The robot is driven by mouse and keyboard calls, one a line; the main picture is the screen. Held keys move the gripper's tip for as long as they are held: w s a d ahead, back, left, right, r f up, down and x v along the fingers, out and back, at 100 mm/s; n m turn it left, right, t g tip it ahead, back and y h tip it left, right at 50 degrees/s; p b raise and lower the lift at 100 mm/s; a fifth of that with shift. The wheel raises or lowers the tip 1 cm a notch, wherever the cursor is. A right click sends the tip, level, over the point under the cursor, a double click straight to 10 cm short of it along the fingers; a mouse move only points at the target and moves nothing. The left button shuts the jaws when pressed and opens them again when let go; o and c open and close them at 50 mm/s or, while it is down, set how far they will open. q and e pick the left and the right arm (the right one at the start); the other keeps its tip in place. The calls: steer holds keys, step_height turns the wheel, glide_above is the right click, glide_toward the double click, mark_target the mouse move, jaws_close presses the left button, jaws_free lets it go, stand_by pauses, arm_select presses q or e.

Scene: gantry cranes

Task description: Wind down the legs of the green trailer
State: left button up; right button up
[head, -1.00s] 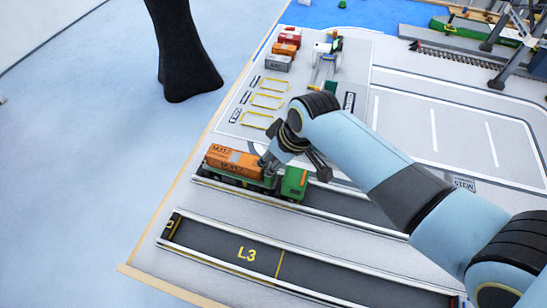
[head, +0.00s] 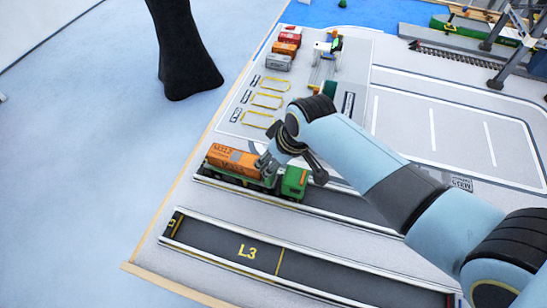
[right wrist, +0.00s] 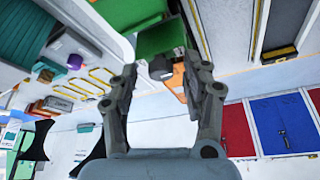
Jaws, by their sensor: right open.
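A toy truck with a green cab (head: 294,182) stands in the lane behind the one marked L3. Behind its cab is the green trailer (head: 234,177), carrying an orange container (head: 231,158). The trailer's legs cannot be made out. My right gripper (head: 291,170) is open, with its fingers spread over the truck around the join of cab and trailer. In the right wrist view the green cab (right wrist: 160,38) shows just beyond the fingertips (right wrist: 160,72), with part of the orange container (right wrist: 181,78) beside it. I cannot tell whether a finger touches the truck. My left gripper is out of view.
Lane L3 (head: 225,247) in front is empty, with low white edges. Several small containers (head: 284,48) and yellow-outlined bays (head: 266,101) lie behind. A crane leg (head: 512,62) stands at the back right. The board's wooden edge (head: 150,272) is at the left.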

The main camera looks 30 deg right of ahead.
steer(key=v, duration=1.2)
stand_by(0.3)
